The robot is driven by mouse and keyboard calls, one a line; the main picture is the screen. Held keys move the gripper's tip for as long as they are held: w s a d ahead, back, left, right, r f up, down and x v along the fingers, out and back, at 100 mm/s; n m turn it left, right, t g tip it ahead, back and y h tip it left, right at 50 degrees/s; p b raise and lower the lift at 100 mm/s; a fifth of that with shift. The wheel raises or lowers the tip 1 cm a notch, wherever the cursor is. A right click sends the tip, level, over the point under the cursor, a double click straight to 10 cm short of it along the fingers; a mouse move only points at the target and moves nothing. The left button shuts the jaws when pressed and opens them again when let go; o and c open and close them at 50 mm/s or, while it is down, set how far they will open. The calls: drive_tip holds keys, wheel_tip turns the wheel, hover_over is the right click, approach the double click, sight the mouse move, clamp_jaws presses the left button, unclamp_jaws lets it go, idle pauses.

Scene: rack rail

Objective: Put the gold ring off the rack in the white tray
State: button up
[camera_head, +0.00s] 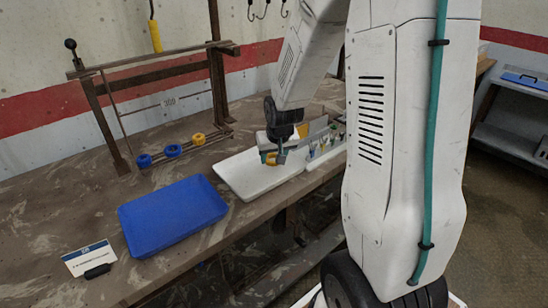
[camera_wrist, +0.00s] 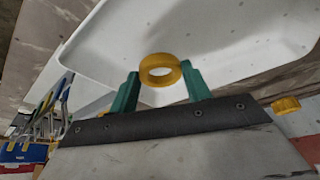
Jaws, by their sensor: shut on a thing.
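My gripper (camera_head: 277,154) is shut on a gold ring (camera_wrist: 160,69), held between its two green fingertips. In the head view the held ring (camera_head: 271,159) shows as a small yellow spot at the fingertips. The white tray (camera_head: 245,184) lies on the bench, and the gripper is over its far right part. In the wrist view the tray (camera_wrist: 225,28) fills the space behind the ring. I cannot tell whether the ring touches the tray floor.
A blue tray (camera_head: 172,214) lies left of the white tray. A small sign (camera_head: 90,257) stands at the bench's front left. A dark metal frame (camera_head: 107,132) stands over the rack. A holder with several tools (camera_head: 325,150) is right of the white tray, close to my gripper.

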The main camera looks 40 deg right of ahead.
drive_tip(key=shift+d+f, duration=0.1)
drive_tip(key=shift+f, duration=0.65)
drive_tip(key=o, duration=1)
drive_tip(key=shift+f, duration=0.15)
drive_tip(key=v, duration=1.2)
drive_tip(key=s+a+r+n+g, duration=0.1)
drive_tip(key=s+a+r, duration=0.2)
drive_tip(key=s+a, duration=0.2)
drive_tip(key=s+a+r+n+g+y, duration=0.1)
drive_tip(key=s+a+r, duration=0.2)
drive_tip(key=s, duration=0.6)
drive_tip(key=s+a+r+n+g, duration=0.1)
drive_tip(key=s+a+r+n, duration=0.1)
drive_tip(key=s+a, duration=0.5)
drive_tip(key=shift+s+r+y, duration=0.3)
drive_tip(key=shift+s+r, duration=0.25)
drive_tip(key=shift+s, duration=0.05)
